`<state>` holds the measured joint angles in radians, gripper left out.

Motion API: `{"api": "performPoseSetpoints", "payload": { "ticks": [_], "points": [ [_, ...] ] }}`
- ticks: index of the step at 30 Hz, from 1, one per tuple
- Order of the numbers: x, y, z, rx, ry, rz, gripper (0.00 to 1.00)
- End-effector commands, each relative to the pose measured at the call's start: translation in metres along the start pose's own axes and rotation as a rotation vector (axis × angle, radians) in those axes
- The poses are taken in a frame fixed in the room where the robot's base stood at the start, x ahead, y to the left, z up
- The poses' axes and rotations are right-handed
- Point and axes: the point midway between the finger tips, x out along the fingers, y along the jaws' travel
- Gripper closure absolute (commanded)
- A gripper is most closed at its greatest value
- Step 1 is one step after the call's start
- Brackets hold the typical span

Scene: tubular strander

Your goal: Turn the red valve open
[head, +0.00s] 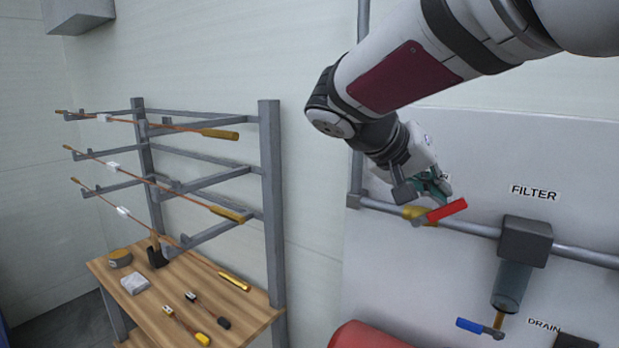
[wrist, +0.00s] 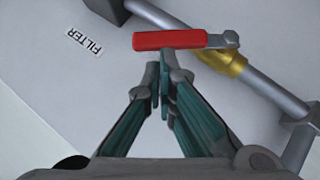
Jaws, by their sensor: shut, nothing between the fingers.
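The red valve handle (head: 447,211) sits on a brass valve body (head: 416,212) in the grey pipe on the wall panel. In the head view the handle points right and slightly up, at a small angle to the pipe. In the wrist view the red handle (wrist: 170,40) lies across the top middle, with its pivot at the right by the brass body (wrist: 223,62). My gripper (head: 440,190) is shut and empty beside the handle. In the wrist view its fingertips (wrist: 163,72) are just below the handle; I cannot tell whether they touch it.
The filter (head: 525,241) hangs from the pipe to the right, with a blue drain handle (head: 470,325) below. A red rounded object (head: 366,336) is at the bottom. At left, a rack (head: 271,200) holds long rods above a wooden table (head: 110,272) with tools.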

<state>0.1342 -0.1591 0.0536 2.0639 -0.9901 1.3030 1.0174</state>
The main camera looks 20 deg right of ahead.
Motion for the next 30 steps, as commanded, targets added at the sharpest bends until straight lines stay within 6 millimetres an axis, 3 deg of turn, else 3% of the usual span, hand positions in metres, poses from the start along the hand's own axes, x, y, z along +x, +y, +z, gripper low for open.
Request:
{"api": "performPoseSetpoints", "payload": {
  "ticks": [15, 30],
  "points": [
    [0.026, 0.012, 0.025, 0.321, 0.001, -0.317, 1.0],
    [0.036, 0.014, 0.035, 0.447, -0.001, -0.447, 1.0]
  ]
}}
